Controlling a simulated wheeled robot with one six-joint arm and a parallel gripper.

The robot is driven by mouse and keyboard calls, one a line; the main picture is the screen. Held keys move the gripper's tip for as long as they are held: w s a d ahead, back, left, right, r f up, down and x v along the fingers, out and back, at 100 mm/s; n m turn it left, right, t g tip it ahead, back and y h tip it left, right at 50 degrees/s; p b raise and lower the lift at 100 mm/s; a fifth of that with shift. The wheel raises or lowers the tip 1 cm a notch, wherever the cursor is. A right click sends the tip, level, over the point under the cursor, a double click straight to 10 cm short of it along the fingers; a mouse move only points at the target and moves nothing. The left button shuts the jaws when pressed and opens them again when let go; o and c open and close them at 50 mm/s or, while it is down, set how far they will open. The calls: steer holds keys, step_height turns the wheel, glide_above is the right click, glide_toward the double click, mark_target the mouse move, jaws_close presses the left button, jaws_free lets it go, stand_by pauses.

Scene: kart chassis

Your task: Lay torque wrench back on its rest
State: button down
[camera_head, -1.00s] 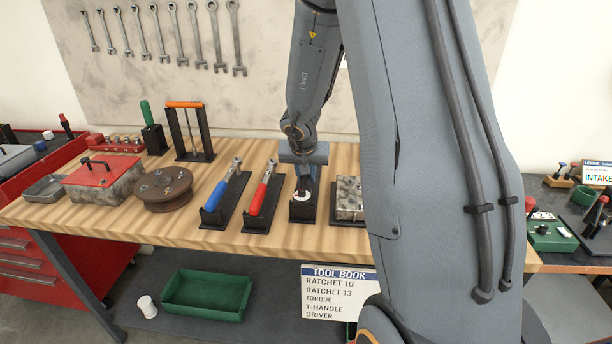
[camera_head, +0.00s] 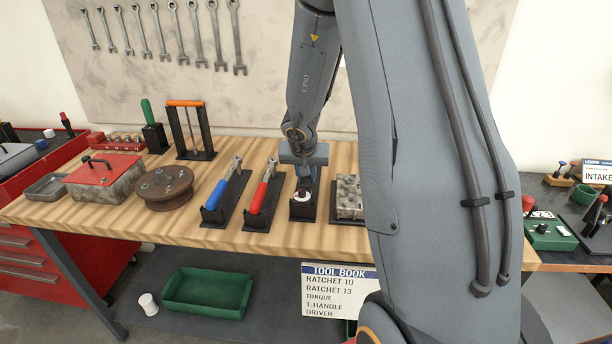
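The third black rest (camera_head: 303,214) stands on the wooden bench, right of the two ratchet rests. A piece with a white ring and dark centre (camera_head: 302,197) shows at its near end; it looks like the torque wrench's end, but the rest of the tool is hidden. My gripper (camera_head: 305,172) points down over this rest from behind. Its fingers are small and partly hidden, so I cannot tell whether they are open or touch the wrench.
A blue-handled ratchet (camera_head: 217,194) and a red-handled ratchet (camera_head: 258,197) lie in rests close on the left. A metal block (camera_head: 348,196) stands close on the right, partly behind my arm. A brown round hub (camera_head: 164,188) and an orange-topped T-handle stand (camera_head: 185,103) are farther left.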

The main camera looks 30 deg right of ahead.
steer(key=shift+f+b, duration=0.3)
steer(key=shift+f, duration=0.15)
steer(key=c, duration=1.5)
jaws_free()
steer(key=shift+f, duration=0.1)
steer(key=shift+p+v, duration=2.15)
steer(key=shift+v, duration=1.8)
step_height(320, 180, up, 3)
steer(key=p, duration=0.4)
steer(key=shift+f, duration=0.1)
step_height(320, 180, up, 7)
steer(key=shift+r+p, duration=0.1)
steer(key=shift+p, duration=0.2)
